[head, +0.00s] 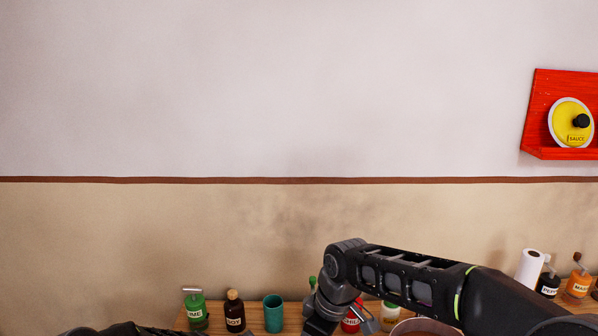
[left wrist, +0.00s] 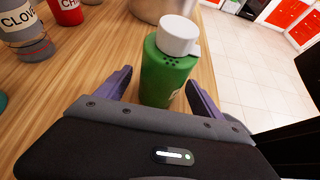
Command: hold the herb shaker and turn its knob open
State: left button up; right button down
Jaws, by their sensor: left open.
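The green herb shaker (left wrist: 168,75) with its white knob (left wrist: 178,36) stands in the left wrist view, on the wooden counter (left wrist: 110,55) close to its edge. Small dark holes show below the knob. My left gripper (left wrist: 160,80) is open, with one purple-grey finger on each side of the shaker's body. Whether either finger touches it I cannot tell. The shaker's lower part is hidden behind the gripper body. I cannot pick out the shaker there.
A grey CLOVE container (left wrist: 24,30), a red container (left wrist: 68,10) and a metal pot (left wrist: 160,8) stand nearby. The head view shows a green LIME bottle (head: 195,311), a brown bottle (head: 235,312), a teal cup (head: 273,314) and a red wall shelf (head: 540,100).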

pick_arm(q)
jog(key=v, duration=1.2)
